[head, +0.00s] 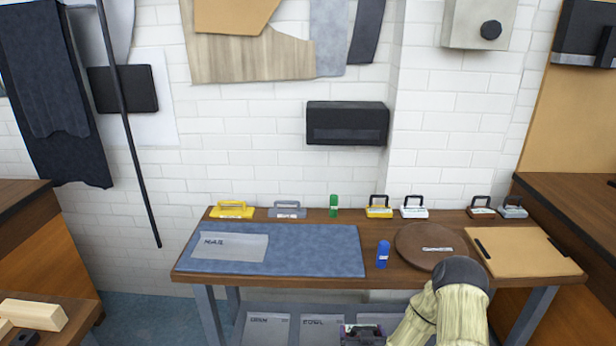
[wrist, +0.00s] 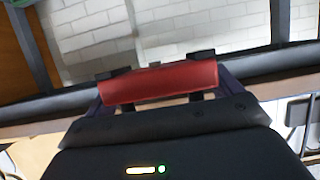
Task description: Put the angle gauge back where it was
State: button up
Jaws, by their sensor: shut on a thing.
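In the wrist view, my gripper (wrist: 157,68) is shut on a red bar-shaped thing (wrist: 160,86), which lies across the fingers. I take it for the angle gauge, but no markings on it can be read and its far side is hidden. In the head view my pale arm comes in at the bottom right of centre, in front of the table (head: 290,281). The held red thing cannot be made out clearly there.
On the table are a blue mat (head: 320,262), a yellow handled case (head: 232,210), a grey one (head: 288,210), a green bottle (head: 334,207), a blue bottle (head: 383,255), a round brown board (head: 415,250) and a tan board (head: 525,255). More small handled cases line the back. Labelled trays (head: 268,328) are below.

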jog(key=s+r+p, duration=0.4)
jog(key=r+p, duration=0.8)
jog(key=r, duration=0.3)
jog(key=shift+r+p, duration=0.2)
jog(key=shift+p, duration=0.15)
jog(key=shift+s+a+f, duration=0.1)
jog(key=shift+s+a, duration=0.05)
jog(key=s+f, duration=0.4)
jog(key=f, duration=0.1)
jog(key=shift+s+f, duration=0.15)
jog(key=f, duration=0.2)
jog(key=s+f, duration=0.1)
jog(key=f, duration=0.2)
jog(key=shift+s+f, duration=0.25)
jog(key=shift+f, duration=0.1)
